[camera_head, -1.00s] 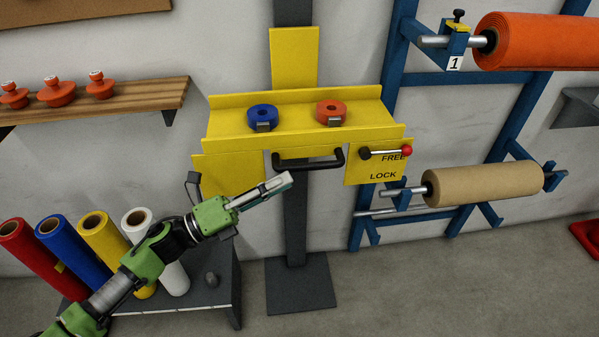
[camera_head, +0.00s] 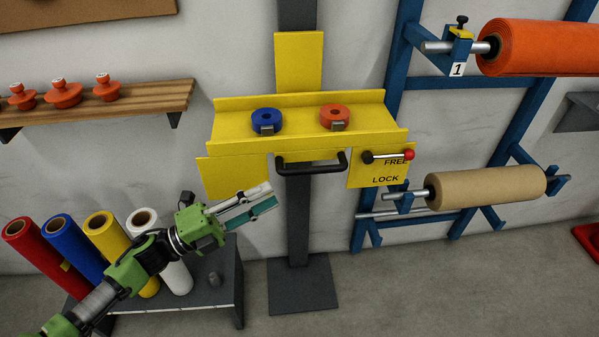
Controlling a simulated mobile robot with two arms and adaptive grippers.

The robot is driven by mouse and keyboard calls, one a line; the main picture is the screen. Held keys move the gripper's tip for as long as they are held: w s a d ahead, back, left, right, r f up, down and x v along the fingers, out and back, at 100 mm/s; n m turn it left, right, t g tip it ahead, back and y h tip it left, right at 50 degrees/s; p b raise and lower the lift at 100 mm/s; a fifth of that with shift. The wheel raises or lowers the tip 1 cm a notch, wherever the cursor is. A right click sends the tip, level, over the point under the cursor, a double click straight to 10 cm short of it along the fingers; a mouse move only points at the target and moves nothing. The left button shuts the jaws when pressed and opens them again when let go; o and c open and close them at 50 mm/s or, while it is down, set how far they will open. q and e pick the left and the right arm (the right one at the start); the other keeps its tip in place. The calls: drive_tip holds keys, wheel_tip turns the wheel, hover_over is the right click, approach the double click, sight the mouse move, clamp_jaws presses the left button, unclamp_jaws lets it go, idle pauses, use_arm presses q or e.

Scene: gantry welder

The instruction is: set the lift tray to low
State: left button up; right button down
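The yellow lift tray (camera_head: 235,143) sits on a dark grey post (camera_head: 297,215). A black bar handle (camera_head: 312,167) is at its front lower edge. A lock lever with a red knob (camera_head: 409,155) lies about level on the yellow plate at the tray's right, beside the word FREE; LOCK is printed below. My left gripper (camera_head: 272,195) is in front of the post, below and left of the handle, apart from it. Its two fingers are spread with a gap and nothing between them. My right gripper is not in view.
Blue and orange rings (camera_head: 334,117) sit on the tray. A low grey table (camera_head: 226,283) with several coloured rolls stands at lower left. A blue rack (camera_head: 402,110) with an orange roll and a tan roll (camera_head: 485,188) is at right.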

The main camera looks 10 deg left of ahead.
sight(312, 172)
use_arm(q)
drive_tip(key=w+d+r+n+p, duration=0.1)
drive_tip(key=w+d+n+p, duration=0.1)
drive_tip(key=n, duration=0.8)
drive_tip(key=w+d+r+n+p, duration=0.1)
drive_tip(key=w+d+n+p, duration=0.1)
drive_tip(key=n, duration=0.8)
drive_tip(key=w+d+r+n+p, duration=0.1)
drive_tip(key=d+n+p, duration=0.3)
drive_tip(key=n, duration=0.6)
drive_tip(key=shift+w+p, duration=0.45)
drive_tip(key=shift+w, duration=0.25)
drive_tip(key=shift+x, duration=0.8)
drive_tip(key=shift+f, duration=0.15)
clamp_jaws()
